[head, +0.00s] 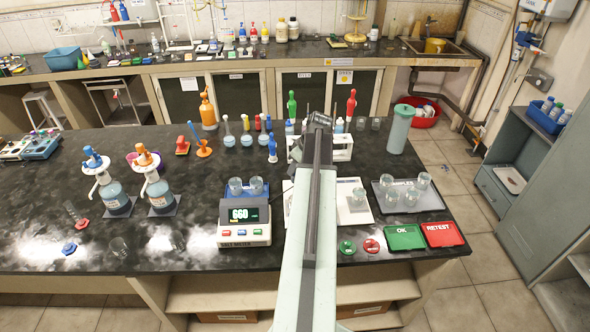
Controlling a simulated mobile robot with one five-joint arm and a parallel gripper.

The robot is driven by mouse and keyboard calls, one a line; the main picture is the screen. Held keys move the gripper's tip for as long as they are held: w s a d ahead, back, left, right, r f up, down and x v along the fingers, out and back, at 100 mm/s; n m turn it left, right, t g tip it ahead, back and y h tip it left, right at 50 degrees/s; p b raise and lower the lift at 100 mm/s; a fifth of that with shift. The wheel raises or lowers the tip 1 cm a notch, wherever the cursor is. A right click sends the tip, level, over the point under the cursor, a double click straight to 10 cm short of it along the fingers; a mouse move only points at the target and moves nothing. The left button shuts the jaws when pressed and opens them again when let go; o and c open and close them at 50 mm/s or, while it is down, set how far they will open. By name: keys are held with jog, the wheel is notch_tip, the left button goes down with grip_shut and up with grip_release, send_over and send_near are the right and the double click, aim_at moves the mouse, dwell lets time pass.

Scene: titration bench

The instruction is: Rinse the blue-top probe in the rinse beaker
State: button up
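My arm reaches away from me over the black bench, and my gripper (319,122) is at its far end by a white rack (342,150). The fingers are too small and too foreshortened to tell open from shut. A small upright blue item (272,149) stands left of the rack; I cannot tell whether it is the blue-top probe. My arm hides part of the rack and bench.
A salt meter (244,230) reading 660 stands left of my arm. A samples tray (438,203) with several beakers, a green OK mat (404,238) and a red RETEST mat (443,235) are at right. A tall pale-green cylinder (399,130) stands behind. Blue-liquid bottles (114,197) stand left.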

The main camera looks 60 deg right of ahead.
grip_shut()
dwell(1.2)
